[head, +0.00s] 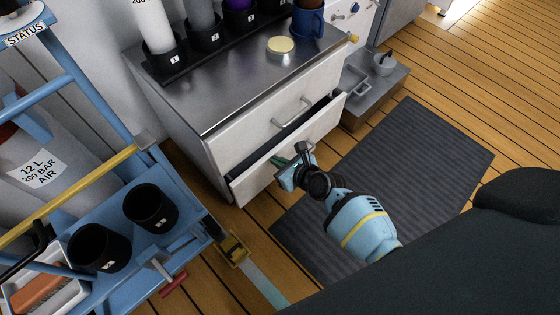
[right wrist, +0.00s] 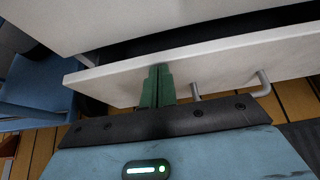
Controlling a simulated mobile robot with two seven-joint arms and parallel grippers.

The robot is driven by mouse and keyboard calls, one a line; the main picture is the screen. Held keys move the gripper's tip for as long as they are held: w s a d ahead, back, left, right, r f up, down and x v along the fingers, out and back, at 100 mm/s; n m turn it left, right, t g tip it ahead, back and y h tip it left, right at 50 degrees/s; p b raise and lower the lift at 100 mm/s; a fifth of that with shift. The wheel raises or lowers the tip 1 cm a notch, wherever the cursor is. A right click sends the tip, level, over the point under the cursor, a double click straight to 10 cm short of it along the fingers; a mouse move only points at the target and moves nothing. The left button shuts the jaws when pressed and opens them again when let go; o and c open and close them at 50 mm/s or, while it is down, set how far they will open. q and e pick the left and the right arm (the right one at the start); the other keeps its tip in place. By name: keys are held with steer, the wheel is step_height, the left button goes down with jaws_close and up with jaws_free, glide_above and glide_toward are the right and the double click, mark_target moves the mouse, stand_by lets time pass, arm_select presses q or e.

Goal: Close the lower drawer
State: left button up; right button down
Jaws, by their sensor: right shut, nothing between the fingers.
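The lower drawer (head: 305,145) of the white cabinet sticks out, with a dark gap showing behind its top edge. Its front and bar handle also show in the right wrist view (right wrist: 215,68). The upper drawer (head: 300,95) above it looks flush with the cabinet. My right gripper (head: 280,162) is shut and empty, its green fingers against or just in front of the lower drawer's front, left of the handle. The right wrist view shows its fingers (right wrist: 157,88) together and overlapping the panel; contact is hard to tell. My left gripper is not in view.
A blue trolley (head: 185,225) with black cups stands left of the cabinet. A grey ribbed mat (head: 400,165) lies on the wooden floor in front. The steel counter (head: 230,90) holds a tin (head: 280,46), a blue mug (head: 307,20) and a rack of bottles.

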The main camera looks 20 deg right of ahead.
steer(key=shift+w+a, duration=0.2)
steer(key=shift+w, duration=0.4)
steer(key=shift+w+a, duration=0.2)
steer(key=shift+w, duration=0.4)
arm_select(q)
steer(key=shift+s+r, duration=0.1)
arm_select(e)
steer(key=shift+s, duration=0.15)
